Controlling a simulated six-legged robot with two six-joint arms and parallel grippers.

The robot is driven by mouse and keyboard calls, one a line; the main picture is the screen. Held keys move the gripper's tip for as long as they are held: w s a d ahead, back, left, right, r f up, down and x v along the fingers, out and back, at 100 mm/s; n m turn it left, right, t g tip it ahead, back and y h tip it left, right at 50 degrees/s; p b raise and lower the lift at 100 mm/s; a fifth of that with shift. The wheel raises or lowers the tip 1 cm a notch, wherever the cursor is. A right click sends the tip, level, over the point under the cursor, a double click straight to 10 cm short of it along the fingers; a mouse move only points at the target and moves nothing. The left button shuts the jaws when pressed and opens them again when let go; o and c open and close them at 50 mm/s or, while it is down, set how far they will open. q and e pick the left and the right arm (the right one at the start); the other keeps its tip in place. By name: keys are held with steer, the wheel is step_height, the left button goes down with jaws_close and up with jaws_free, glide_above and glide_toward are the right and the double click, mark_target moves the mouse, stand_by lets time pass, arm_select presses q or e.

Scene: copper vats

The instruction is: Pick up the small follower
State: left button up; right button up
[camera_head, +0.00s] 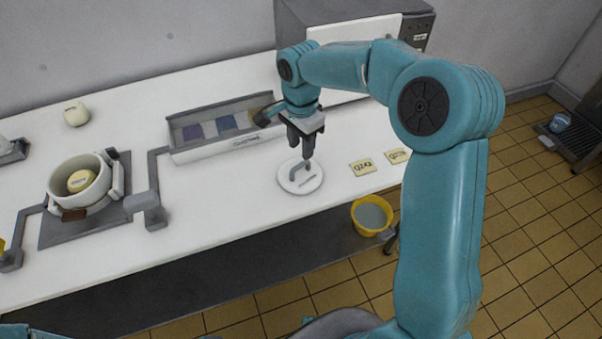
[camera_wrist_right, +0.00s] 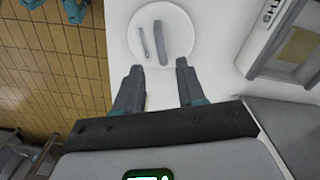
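A flat white round disc with a raised grey bar on top, which looks like the small follower (camera_head: 291,184), lies on the white counter near its front edge. It also shows in the right wrist view (camera_wrist_right: 176,22), with the bar and a thinner grey mark beside it. My right gripper (camera_head: 301,155) points down over the disc. In the right wrist view its two fingers (camera_wrist_right: 157,70) are spread apart with nothing between them. The bar lies ahead of the gap between the fingertips. I cannot read a label on the disc. My left gripper is not clearly visible.
A grey-white tray (camera_head: 200,149) with dark compartments lies behind left. A cream pot (camera_head: 93,196) holds a round cream piece, with another (camera_head: 76,114) behind it. Two small cards (camera_head: 362,167) lie right of the disc. A yellow bucket (camera_head: 372,215) stands below the counter's front edge.

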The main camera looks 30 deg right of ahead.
mark_target(300, 164)
steer(key=f, duration=0.3)
steer(key=shift+w+a, duration=0.1)
steer(key=shift+a, duration=0.15)
step_height(300, 164, down, 5)
steer(key=shift+d+f, duration=0.1)
steer(key=shift+f, duration=0.05)
jaws_close()
